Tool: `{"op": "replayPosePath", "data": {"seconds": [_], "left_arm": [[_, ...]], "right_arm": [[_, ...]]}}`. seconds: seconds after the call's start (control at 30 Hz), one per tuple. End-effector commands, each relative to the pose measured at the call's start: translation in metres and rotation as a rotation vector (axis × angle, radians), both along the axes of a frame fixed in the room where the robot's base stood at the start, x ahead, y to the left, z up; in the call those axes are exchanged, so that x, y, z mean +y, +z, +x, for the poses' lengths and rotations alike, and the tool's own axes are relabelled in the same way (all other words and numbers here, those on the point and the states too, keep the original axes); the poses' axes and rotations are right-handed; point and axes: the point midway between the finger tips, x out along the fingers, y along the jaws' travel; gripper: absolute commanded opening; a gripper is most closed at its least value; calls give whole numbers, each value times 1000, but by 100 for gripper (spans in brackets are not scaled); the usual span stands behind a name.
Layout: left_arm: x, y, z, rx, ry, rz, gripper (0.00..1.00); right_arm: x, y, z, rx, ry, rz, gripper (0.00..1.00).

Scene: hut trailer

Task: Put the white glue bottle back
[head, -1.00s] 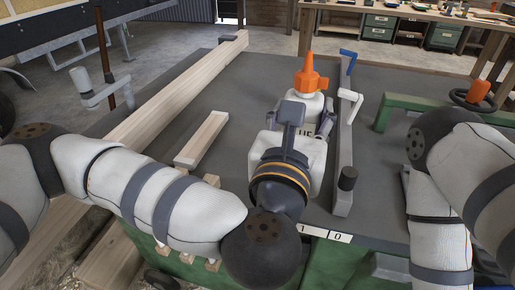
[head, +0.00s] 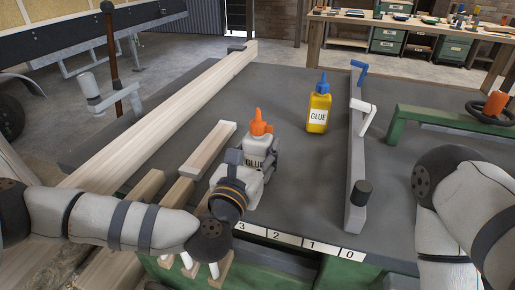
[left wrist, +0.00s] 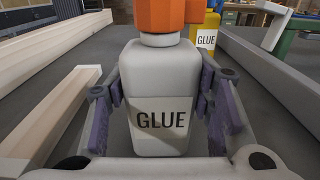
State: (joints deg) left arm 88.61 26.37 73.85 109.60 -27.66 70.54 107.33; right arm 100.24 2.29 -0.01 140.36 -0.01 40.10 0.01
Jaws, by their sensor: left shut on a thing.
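The white glue bottle (head: 261,152) has an orange cap and a GLUE label, and stands upright over the grey table (head: 300,195). My left gripper (head: 257,160) is shut on it, with a finger on each side. In the left wrist view the white glue bottle (left wrist: 160,85) fills the middle between the purple-padded fingers. I cannot tell whether its base touches the table. A yellow glue bottle (head: 318,112) with a blue cap stands farther back and right; in the left wrist view it (left wrist: 205,38) is partly hidden behind the white one. My right gripper is out of view.
A grey bar clamp (head: 357,150) lies to the right of the bottles. Wooden boards (head: 160,115) and shorter blocks (head: 208,148) lie on the left. A numbered strip (head: 300,242) runs along the front edge. A green frame (head: 440,120) stands at right. The table between front edge and yellow bottle is clear.

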Motion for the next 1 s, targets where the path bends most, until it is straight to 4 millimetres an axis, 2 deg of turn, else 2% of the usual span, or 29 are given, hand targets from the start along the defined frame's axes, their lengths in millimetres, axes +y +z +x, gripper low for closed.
{"op": "replayPosePath", "data": {"seconds": [0.1, 0.27, 0.3, 0.37, 0.63, 0.73, 0.87, 1.0], "left_arm": [[0, 4, 0, -6, 0, -1, 1], [0, -3, 0, -2, 0, -1, 1], [0, -2, 0, -2, 1, 0, 55], [0, -1, 0, -2, 1, 0, 68], [0, -1, 0, -3, 1, 0, 68], [0, 8, 0, -10, 0, 1, 68], [7, 3, -23, -2, -2, 0, 68], [19, 3, -57, 0, -1, -1, 68]], "right_arm": [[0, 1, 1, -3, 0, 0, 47], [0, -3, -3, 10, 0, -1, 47], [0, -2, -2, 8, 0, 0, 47], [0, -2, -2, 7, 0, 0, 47], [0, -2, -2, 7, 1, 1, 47], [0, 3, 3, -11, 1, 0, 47], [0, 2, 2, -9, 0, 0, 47], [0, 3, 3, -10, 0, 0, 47]]}}
